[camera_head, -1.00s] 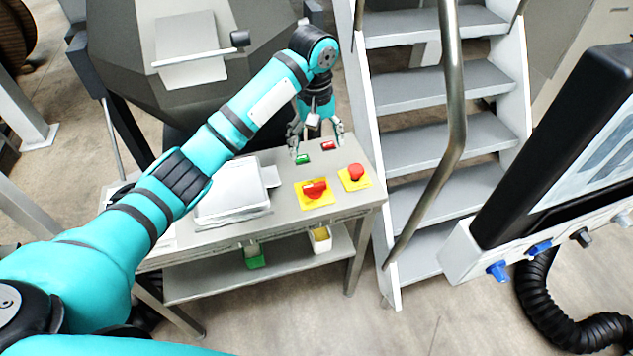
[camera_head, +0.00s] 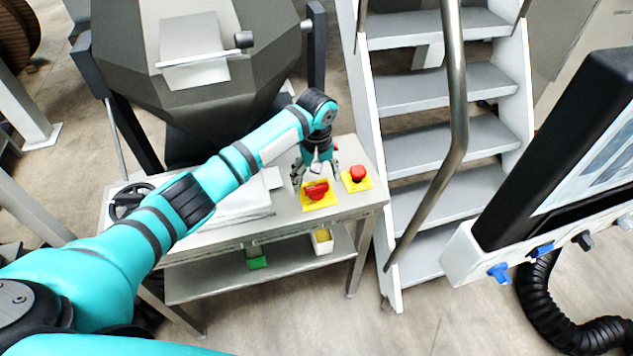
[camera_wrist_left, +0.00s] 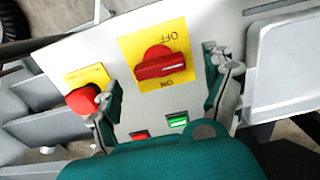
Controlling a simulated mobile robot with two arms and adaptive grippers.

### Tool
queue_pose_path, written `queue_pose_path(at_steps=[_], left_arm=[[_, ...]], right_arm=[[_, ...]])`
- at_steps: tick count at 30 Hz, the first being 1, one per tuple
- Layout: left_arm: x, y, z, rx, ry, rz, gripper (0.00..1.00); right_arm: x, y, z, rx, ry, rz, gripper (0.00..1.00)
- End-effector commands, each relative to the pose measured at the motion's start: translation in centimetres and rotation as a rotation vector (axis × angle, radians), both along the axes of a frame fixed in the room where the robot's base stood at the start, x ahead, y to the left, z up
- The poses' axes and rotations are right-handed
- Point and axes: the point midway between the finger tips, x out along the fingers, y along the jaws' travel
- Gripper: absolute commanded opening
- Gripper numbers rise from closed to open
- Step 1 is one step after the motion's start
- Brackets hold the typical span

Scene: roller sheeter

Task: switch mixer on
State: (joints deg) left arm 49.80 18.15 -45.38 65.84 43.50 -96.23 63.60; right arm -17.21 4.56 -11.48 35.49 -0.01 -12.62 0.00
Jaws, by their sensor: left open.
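The red rotary switch (camera_head: 316,190) sits on a yellow plate on the grey control table. In the left wrist view the red knob (camera_wrist_left: 160,64) lies crosswise between the words OFF and ON, which appear upside down. My left gripper (camera_head: 316,174) is open, just behind the switch in the head view. In the left wrist view its two fingers (camera_wrist_left: 163,82) stand apart on either side of the knob, without clear contact. The mixer appears to be the large dark grey vessel (camera_head: 265,75) behind the table. My right gripper is out of view.
A red mushroom button (camera_head: 357,173) on yellow is close right of the switch. Small green (camera_wrist_left: 178,121) and red (camera_wrist_left: 139,135) buttons lie near the gripper. Steps with a handrail (camera_head: 457,110) and a screen panel (camera_head: 560,150) stand to the right.

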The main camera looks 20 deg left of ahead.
Motion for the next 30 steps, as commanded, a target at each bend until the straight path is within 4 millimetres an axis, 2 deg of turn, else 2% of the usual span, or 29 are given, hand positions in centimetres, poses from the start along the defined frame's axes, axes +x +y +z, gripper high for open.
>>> queue_pose_path(at_steps=[6,16,27,29,30], left_arm=[[0.0,0.0,-2.0,0.0,0.0,-0.001,0.85],[0.0,-0.1,-2.3,-0.001,-0.001,-0.002,0.83],[0.0,0.0,-2.3,-0.001,-0.001,-0.001,0.35],[0.0,0.0,-2.3,-0.001,-0.001,-0.001,0.28],[0.0,0.0,-2.3,-0.001,-0.001,-0.001,0.28]], right_arm=[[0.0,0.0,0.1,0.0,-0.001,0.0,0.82],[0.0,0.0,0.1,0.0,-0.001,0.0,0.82],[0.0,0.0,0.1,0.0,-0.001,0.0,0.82],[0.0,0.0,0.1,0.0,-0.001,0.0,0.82],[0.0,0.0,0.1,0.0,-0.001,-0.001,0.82]])
